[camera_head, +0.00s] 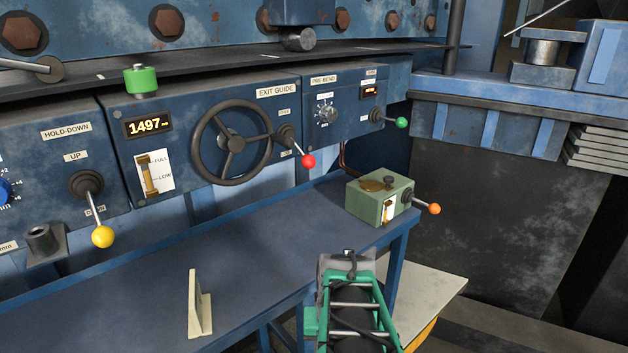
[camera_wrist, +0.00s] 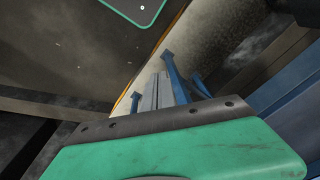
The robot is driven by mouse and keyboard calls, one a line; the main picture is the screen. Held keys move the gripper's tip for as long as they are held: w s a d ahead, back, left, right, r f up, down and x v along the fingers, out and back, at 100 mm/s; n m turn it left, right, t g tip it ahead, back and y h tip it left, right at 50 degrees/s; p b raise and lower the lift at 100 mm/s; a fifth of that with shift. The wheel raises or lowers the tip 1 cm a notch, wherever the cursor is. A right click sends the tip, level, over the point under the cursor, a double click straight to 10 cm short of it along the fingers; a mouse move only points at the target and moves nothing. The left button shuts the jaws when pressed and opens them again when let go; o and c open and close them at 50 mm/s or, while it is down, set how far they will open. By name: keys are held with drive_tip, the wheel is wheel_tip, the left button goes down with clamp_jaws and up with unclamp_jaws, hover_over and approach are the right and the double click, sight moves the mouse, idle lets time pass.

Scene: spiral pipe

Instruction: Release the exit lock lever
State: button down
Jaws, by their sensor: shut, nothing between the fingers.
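The exit guide panel (camera_head: 210,125) is on the blue machine front, with a dark handwheel (camera_head: 231,142). Right of the wheel is a lever with a red knob (camera_head: 308,161), its dark pivot on the panel and its rod slanting down to the right. A small label above the pivot is too small to read. My gripper shows in the wrist view (camera_wrist: 160,92) as two grey fingers side by side beyond the green hand body. It is shut and empty, low and away from the red knob. In the head view my green arm is at the bottom, right of centre.
A blue bench (camera_head: 150,285) runs below the panels. On it stand a green box (camera_head: 362,207) with an orange-knobbed lever and a cream angle bracket (camera_head: 197,304). A yellow-knobbed lever (camera_head: 102,237) is left; a green-knobbed one (camera_head: 401,122) is right. Space before the red knob looks clear.

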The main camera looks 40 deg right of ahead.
drive_tip(key=s+d+f+m+t, duration=0.25)
drive_tip(key=d+m, duration=0.25)
drive_tip(key=d, duration=0.4)
drive_tip(key=w+d+r+m+t, duration=0.3)
drive_tip(key=w+d+t, duration=0.1)
drive_tip(key=w+d, duration=0.15)
drive_tip(key=w+d+r+m+t, duration=0.1)
drive_tip(key=w+r+m+t, duration=0.4)
drive_tip(key=r+m, duration=0.4)
drive_tip(key=w+d+r+m+t+h, duration=0.1)
drive_tip(key=w+r+m+t, duration=0.4)
drive_tip(key=r+m, duration=0.4)
wheel_tip(320, 180, up, 5)
drive_tip(key=shift+w+r+m, duration=0.1)
drive_tip(key=shift+w+m, duration=0.2)
drive_tip(key=shift+w, duration=0.1)
